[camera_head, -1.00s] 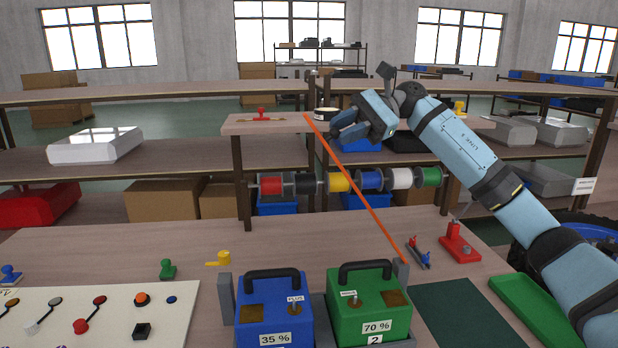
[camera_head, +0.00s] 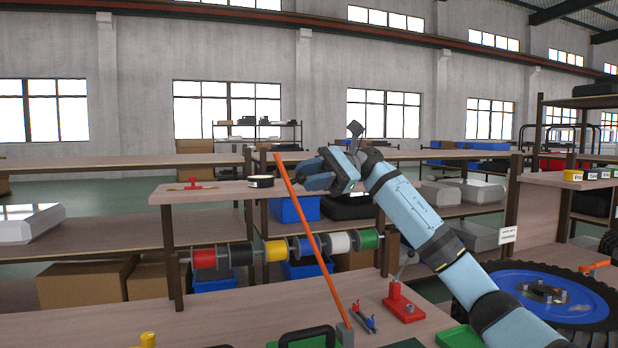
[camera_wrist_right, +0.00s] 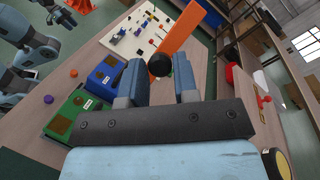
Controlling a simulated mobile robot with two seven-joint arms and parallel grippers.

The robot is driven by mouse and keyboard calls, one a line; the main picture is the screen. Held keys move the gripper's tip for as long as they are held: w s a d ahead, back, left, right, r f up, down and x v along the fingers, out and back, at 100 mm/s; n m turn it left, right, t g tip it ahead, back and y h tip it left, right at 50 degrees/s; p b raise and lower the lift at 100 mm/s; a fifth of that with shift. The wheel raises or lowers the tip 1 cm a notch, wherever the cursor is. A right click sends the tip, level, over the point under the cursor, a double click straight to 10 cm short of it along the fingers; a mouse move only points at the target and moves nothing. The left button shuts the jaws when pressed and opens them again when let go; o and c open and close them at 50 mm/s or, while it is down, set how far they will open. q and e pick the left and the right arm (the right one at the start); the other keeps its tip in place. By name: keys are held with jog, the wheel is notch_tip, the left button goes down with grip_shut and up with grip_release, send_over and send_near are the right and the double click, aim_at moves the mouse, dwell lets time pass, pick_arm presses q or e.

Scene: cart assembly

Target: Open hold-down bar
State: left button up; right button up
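The orange hold-down bar (camera_head: 312,230) stands raised and steeply tilted, its lower end at a grey post (camera_head: 345,333) beside the green battery. It shows as a wide orange strip in the right wrist view (camera_wrist_right: 180,45). My right gripper (camera_head: 308,174) is at the bar's upper end. In the wrist view its two fingers (camera_wrist_right: 158,82) flank a black knob (camera_wrist_right: 158,64) by the bar, with hardly any gap. The green battery (camera_wrist_right: 68,114) and blue battery (camera_wrist_right: 102,77) stand below, uncovered. Part of my left arm shows at the upper left of the wrist view; its fingers are unclear.
A shelf (camera_head: 225,194) with a red part (camera_head: 193,184) and a black roll (camera_head: 260,181) stands behind the bar. Coloured spools (camera_head: 270,250) hang beneath. A red stand (camera_head: 402,303) and a wheel (camera_head: 545,290) lie to the right.

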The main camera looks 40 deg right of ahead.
jog(key=shift+o, duration=0.2)
jog(key=shift+d, duration=0.15)
jog(key=p+v, duration=0.1)
jog(key=v, duration=1.2)
jog(key=shift+d, duration=0.35)
jog(key=shift+s, duration=0.1)
